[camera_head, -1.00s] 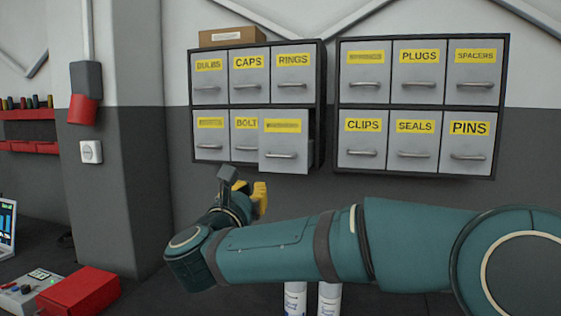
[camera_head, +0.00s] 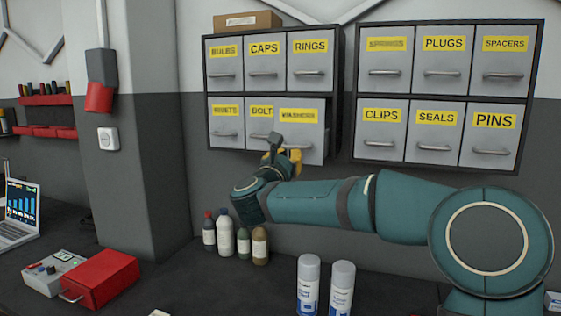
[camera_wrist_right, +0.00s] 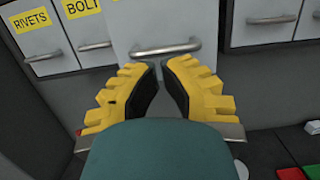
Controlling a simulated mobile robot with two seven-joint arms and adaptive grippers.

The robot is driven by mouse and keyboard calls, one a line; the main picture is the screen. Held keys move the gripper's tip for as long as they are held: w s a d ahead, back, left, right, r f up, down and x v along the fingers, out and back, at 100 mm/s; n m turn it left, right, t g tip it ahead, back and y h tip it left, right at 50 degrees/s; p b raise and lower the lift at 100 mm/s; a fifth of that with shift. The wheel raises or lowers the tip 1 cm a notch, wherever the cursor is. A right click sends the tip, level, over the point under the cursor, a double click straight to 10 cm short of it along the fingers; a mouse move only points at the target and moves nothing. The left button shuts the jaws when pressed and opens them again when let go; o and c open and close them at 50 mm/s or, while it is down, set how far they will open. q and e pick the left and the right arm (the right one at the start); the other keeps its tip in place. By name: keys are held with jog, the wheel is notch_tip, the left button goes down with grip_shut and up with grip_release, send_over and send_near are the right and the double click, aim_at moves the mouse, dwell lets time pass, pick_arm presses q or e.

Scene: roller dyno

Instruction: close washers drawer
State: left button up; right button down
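The washers drawer (camera_head: 314,138) sticks out from the lower right corner of the left cabinet (camera_head: 340,110). Its front is grey with a yellow label; its handle is partly hidden by my gripper in the head view. In the right wrist view the drawer front (camera_wrist_right: 130,25) and its metal handle (camera_wrist_right: 166,49) lie just beyond my fingertips. My right gripper (camera_head: 285,155) is at the drawer's lower left in the head view. The wrist view shows its yellow fingers (camera_wrist_right: 166,72) apart with nothing between them. Contact with the drawer cannot be told. My left gripper is not in view.
The bolts drawer (camera_head: 260,135) beside it sits further back. A second cabinet (camera_head: 356,140) hangs to the right. Below stand several bottles (camera_head: 226,232) and two spray cans (camera_head: 308,285) on the bench. A red box (camera_head: 105,275) lies at the left.

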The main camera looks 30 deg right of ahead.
aim_at(303, 144)
jog(key=shift+x, duration=0.9)
jog(key=x, duration=0.3)
jog(key=f+b+x, duration=0.1)
jog(key=x, duration=0.3)
jog(key=f+b+x, duration=0.1)
jog(key=x, duration=0.3)
jog(key=shift+w, duration=0.15)
jog(key=shift+w+d, duration=0.2)
jog(key=shift+d, duration=0.1)
jog(key=shift+s+r, duration=0.1)
